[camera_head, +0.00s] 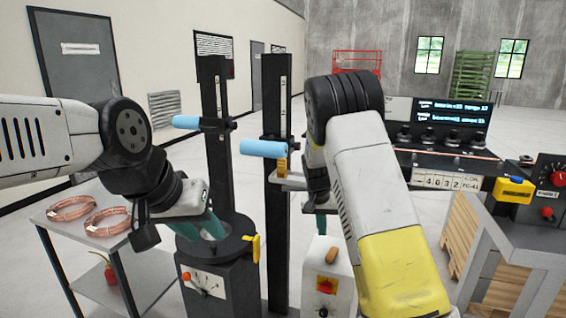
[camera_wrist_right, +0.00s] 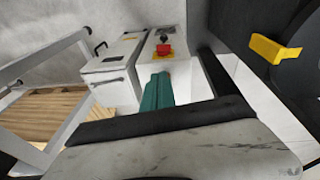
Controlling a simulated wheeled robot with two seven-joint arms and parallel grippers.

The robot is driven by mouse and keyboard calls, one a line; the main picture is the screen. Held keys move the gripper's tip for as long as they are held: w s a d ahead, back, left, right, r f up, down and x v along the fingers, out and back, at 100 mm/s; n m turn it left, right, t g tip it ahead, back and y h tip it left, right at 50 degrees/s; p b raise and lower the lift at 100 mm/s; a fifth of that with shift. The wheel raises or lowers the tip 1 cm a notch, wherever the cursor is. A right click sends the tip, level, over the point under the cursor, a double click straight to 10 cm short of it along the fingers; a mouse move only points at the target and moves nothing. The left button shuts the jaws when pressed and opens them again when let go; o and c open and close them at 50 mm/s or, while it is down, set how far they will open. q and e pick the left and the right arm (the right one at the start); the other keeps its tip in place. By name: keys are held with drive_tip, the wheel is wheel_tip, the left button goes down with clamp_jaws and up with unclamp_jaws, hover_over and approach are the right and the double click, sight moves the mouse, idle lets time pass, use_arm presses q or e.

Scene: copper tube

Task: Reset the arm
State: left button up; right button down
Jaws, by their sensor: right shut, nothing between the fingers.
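My left gripper (camera_head: 206,228), with teal fingers, hangs over the round top of a dark machine (camera_head: 228,272); its finger gap is unclear. My right arm's white and yellow links fill the middle of the head view. My right gripper (camera_head: 320,224) is mostly hidden behind them, with a bit of teal showing above a white control box (camera_head: 328,268). In the right wrist view the teal fingers (camera_wrist_right: 157,92) are together, with nothing between them. Two copper coils (camera_head: 73,207) lie on a grey table at the left.
Two dark posts with blue handles (camera_head: 263,149) stand behind the grippers. A yellow lever (camera_head: 256,247) sticks out from the dark machine. A console with a display (camera_head: 452,112) and a workbench (camera_head: 510,235) stand at the right. Open floor lies behind.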

drive_tip(key=s+d+r+n+t+y, duration=0.15)
drive_tip(key=s+r+y, duration=0.25)
drive_tip(key=s+r, duration=1.25)
drive_tip(key=s+r+n+t, duration=0.1)
drive_tip(key=s+r, duration=0.2)
drive_tip(key=s, duration=0.5)
drive_tip(key=s+r+t, duration=0.2)
drive_tip(key=s+r, duration=0.1)
drive_tip(key=s, duration=0.5)
drive_tip(key=shift+s+a+r+n, duration=0.2)
drive_tip(key=shift+s+r+n, duration=0.05)
drive_tip(key=shift+s+n, duration=0.1)
drive_tip(key=shift+d, duration=0.1)
